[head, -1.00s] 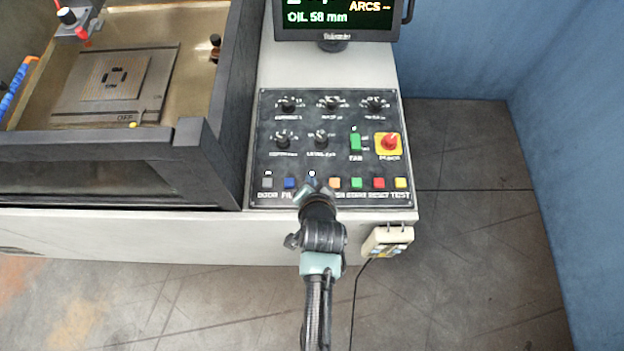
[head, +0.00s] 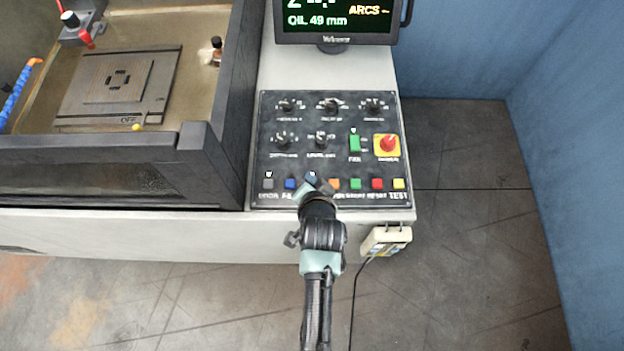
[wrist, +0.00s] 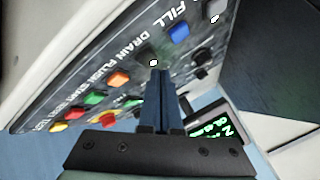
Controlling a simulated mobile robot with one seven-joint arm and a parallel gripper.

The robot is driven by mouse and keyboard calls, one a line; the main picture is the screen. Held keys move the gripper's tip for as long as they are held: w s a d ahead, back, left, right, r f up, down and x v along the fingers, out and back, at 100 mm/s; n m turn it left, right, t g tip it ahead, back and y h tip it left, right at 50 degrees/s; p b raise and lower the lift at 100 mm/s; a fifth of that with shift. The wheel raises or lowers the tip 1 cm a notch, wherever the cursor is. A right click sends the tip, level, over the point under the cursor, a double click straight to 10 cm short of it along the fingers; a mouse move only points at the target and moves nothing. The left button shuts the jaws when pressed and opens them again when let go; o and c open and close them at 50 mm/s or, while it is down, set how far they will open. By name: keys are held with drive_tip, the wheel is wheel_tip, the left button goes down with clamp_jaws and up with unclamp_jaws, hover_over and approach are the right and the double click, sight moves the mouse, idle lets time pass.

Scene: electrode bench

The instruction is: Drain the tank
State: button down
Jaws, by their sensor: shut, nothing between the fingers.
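The tank (head: 200,130) is at the left of the head view, with a perforated plate inside. The control panel (head: 300,160) is to its right, with a row of coloured buttons. My gripper (head: 313,188) is shut and empty, its tips at the third button from the left. In the wrist view, my gripper's fingertips (wrist: 163,75) are at the DRAIN label's button, between blue FILL (wrist: 178,33) and an orange button (wrist: 118,80). The fingers mostly hide the drain button, so contact cannot be told. A small pale light (wrist: 153,62) shows there. The screen (head: 335,20) reads OIL 49 mm.
Knobs, a green FAN switch (head: 355,143) and a red stop button (head: 388,145) are above the button row. Green (head: 355,184), red (head: 377,184) and yellow (head: 399,184) buttons lie to the right. A corded box (head: 386,241) hangs on the front edge.

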wheel_tip(320, 180, up, 5)
drive_tip(key=p, duration=0.4)
drive_tip(key=shift+p, duration=0.3)
idle(0.5)
drive_tip(key=w+r+n+t+b, duration=0.1)
drive_tip(key=w+r+t+b, duration=0.1)
drive_tip(key=w+r, duration=0.45)
drive_tip(key=w+r+n+t+b, duration=0.1)
drive_tip(key=w+r+t, duration=0.15)
drive_tip(key=r, duration=0.65)
wheel_tip(320, 180, up, 19)
drive_tip(key=w+n+t+b, duration=0.2)
drive_tip(key=t+b, duration=0.1)
drive_tip(key=t, duration=0.2)
drive_tip(key=s+r+n+t+b, duration=0.1)
drive_tip(key=s+r+t, duration=0.2)
drive_tip(key=r, duration=0.6)
drive_tip(key=s+r+n+t+b, duration=0.1)
drive_tip(key=s+r+t+b, duration=0.1)
drive_tip(key=s+r, duration=0.6)
drive_tip(key=s+r+n+t+h+b, duration=0.1)
drive_tip(key=s+r+t, duration=0.2)
drive_tip(key=s+r, duration=0.3)
wheel_tip(320, 180, up, 4)
drive_tip(key=shift+r+n+t, duration=0.1)
drive_tip(key=shift+n+t, duration=0.25)
drive_tip(key=shift+n, duration=0.05)
drive_tip(key=shift+d, duration=0.1)
